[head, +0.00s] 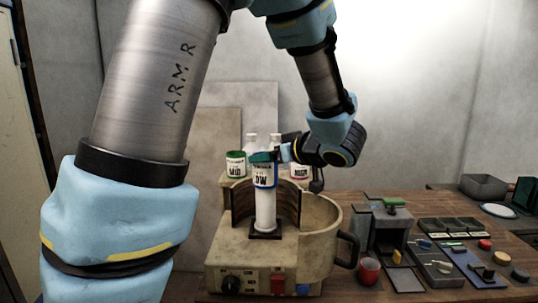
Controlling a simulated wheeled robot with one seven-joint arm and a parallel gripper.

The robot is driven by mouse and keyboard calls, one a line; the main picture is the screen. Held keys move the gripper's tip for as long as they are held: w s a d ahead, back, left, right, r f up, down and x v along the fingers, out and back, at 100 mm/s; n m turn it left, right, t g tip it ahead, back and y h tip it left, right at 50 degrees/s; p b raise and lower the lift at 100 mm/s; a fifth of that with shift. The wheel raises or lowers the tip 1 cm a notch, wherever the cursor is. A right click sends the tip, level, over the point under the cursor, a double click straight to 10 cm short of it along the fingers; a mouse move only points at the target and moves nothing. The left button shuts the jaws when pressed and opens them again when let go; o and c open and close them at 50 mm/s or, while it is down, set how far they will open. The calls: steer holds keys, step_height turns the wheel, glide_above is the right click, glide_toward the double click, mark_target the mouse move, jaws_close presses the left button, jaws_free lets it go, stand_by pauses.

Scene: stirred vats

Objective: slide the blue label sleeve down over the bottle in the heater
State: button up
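A white bottle (265,214) stands upright on a dark square plate inside the open, curved heater (238,215). The blue label sleeve (264,180), pale with blue edges and dark lettering ending in "OW", is at the height of the bottle's upper part, in line with it. The bottle's lower part is bare below the sleeve. My gripper (264,157) comes in from the right and is at the sleeve's upper edge, with a teal finger across its front. It appears shut on the sleeve. The bottle's top and the far finger are hidden.
Behind are jars with green (236,164) and red (301,171) labels. A red cup (369,270), a grey stand (384,228) and trays (449,231) with small parts fill the table's right.

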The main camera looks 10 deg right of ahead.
mark_target(272, 198)
steer(key=shift+f+b, duration=3)
steer(key=shift+f, duration=2.8)
steer(key=o, duration=0.6)
step_height(272, 198, up, 10)
steer(key=shift+s, duration=0.1)
